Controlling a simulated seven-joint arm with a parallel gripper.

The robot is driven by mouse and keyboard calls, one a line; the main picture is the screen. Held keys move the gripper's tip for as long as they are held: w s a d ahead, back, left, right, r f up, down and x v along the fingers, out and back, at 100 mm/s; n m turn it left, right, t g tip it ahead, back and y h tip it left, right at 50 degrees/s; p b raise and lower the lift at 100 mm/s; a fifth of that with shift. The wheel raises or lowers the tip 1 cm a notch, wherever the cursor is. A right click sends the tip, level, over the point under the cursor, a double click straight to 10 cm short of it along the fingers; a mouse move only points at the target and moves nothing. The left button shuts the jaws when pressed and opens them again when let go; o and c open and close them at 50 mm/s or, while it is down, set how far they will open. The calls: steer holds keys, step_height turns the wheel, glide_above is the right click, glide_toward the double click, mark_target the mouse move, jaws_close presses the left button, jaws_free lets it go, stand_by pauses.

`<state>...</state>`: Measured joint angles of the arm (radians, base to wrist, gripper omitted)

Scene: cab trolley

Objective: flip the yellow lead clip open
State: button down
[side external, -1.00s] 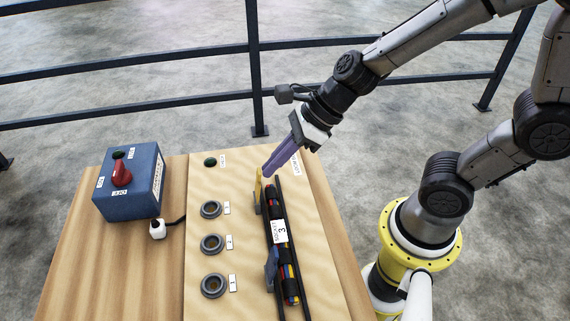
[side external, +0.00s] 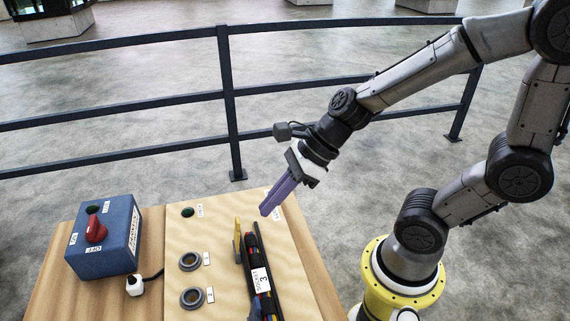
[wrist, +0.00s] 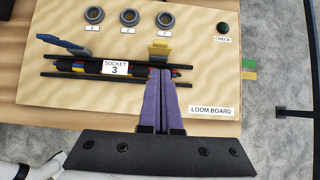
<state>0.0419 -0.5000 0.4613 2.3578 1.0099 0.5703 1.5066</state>
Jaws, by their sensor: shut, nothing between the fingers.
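The yellow lead clip (side external: 238,234) stands up at the far end of the dark cable bundle (side external: 254,258), on the side toward the round sockets. In the wrist view the yellow clip (wrist: 160,51) shows just beyond my fingertips, rising at the socket side of the bundle rather than lying across it. My gripper (side external: 265,212) has long purple fingers, shut and empty. In the side view its tips are to the right of the clip with a gap between them. In the wrist view my gripper (wrist: 160,73) overlaps the right end of the bundle; its height above it is hard to judge.
A blue clip (wrist: 63,45) stands at the bundle's other end. A label reading SOCKET 3 (wrist: 115,67) sits on the bundle, between black rails. Round sockets (wrist: 129,16) and a green check button (wrist: 223,28) are on the board. A blue switch box (side external: 104,240) stands left; a railing runs behind.

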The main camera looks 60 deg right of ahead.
steer(key=s+d+r+n, duration=0.15)
steer(key=s+r, duration=0.25)
steer(key=r, duration=0.6)
steer(key=s+d+f+n+h, duration=0.1)
steer(key=s+d+n+h, duration=0.1)
steer(key=n, duration=1)
steer(key=s+d+f+n+h, duration=0.1)
steer(key=s+d+n+h, duration=0.2)
steer(key=n, duration=1)
steer(key=shift+s+d+f, duration=0.3)
steer(key=shift+s+d, duration=0.1)
steer(key=shift+d, duration=0.85)
